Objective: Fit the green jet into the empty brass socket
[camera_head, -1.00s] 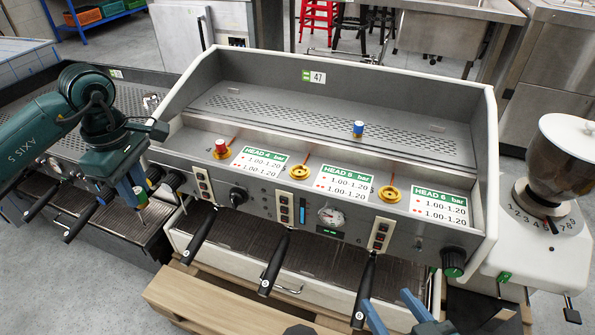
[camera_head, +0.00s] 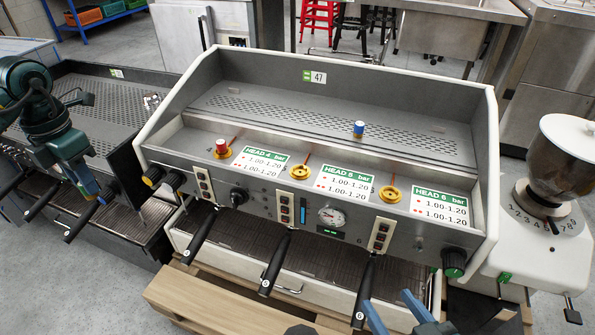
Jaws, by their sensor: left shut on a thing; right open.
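My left gripper (camera_head: 98,197) is shut at the left, in front of the neighbouring dark machine and left of the open machine's near-left corner. A green thing showed at its fingertips a second ago; I cannot make it out clearly now. Two brass sockets look empty: one left of the HEAD 5 card (camera_head: 300,172) and one left of the HEAD 6 card (camera_head: 390,194). A third brass socket (camera_head: 217,156), left of the HEAD 4 card, holds a red jet (camera_head: 221,145). My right gripper (camera_head: 387,299) is open and empty at the bottom, in front of the machine.
A blue-and-white jet (camera_head: 359,128) stands on the perforated top (camera_head: 300,115). Raised side walls bound the open machine. Black handles (camera_head: 275,265) stick out in front. A grinder (camera_head: 550,190) stands at the right. A wooden pallet (camera_head: 215,310) lies below.

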